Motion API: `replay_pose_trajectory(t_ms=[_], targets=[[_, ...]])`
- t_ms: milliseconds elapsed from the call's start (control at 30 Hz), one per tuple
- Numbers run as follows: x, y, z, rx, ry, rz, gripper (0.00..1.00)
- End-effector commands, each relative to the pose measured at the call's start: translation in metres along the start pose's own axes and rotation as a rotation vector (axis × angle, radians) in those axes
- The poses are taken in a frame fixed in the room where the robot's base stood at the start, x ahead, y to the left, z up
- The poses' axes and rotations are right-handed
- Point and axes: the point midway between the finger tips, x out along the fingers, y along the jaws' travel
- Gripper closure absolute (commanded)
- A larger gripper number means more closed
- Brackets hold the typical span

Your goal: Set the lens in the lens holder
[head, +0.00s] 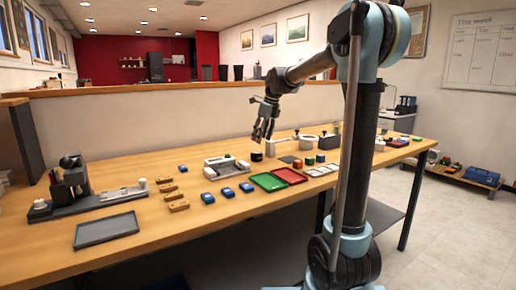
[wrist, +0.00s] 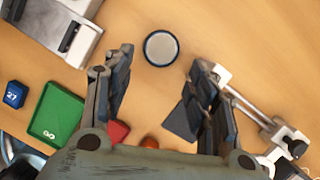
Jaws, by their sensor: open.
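A round, dark-rimmed piece with a grey top (wrist: 161,48), which looks like the lens, lies on the wooden table in the wrist view. In the head view it is a small black disc (head: 257,156). My gripper (wrist: 160,59) is open and empty, its fingertips on either side of the disc in the wrist view. In the head view my gripper (head: 263,137) hangs above the disc, apart from it. A pale fixture with a thin rail (wrist: 252,109) lies to the right in the wrist view; I cannot tell if it is the lens holder.
A green tray (head: 268,182) and a red tray (head: 291,175) lie in front of the disc. A grey slotted fixture (head: 227,168) stands to its left. Several blue blocks (head: 228,192) and wooden pieces lie further left.

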Motion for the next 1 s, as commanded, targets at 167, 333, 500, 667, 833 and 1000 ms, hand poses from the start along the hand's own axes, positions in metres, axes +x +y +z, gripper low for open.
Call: replay_pose_trajectory(t_ms=[167,333,500,667,833,1000], targets=[[-0.026,0.0,0.0,0.0,0.0,0.0,0.47],[-0.04,0.0,0.001,-0.004,0.0,0.001,0.45],[-0.071,-0.005,0.006,-0.102,0.002,0.016,0.45],[-0.09,-0.008,0.009,-0.19,0.002,0.028,0.45],[-0.07,-0.008,0.009,-0.2,0.002,0.03,0.45],[-0.039,-0.006,0.009,-0.2,0.002,0.03,0.45]])
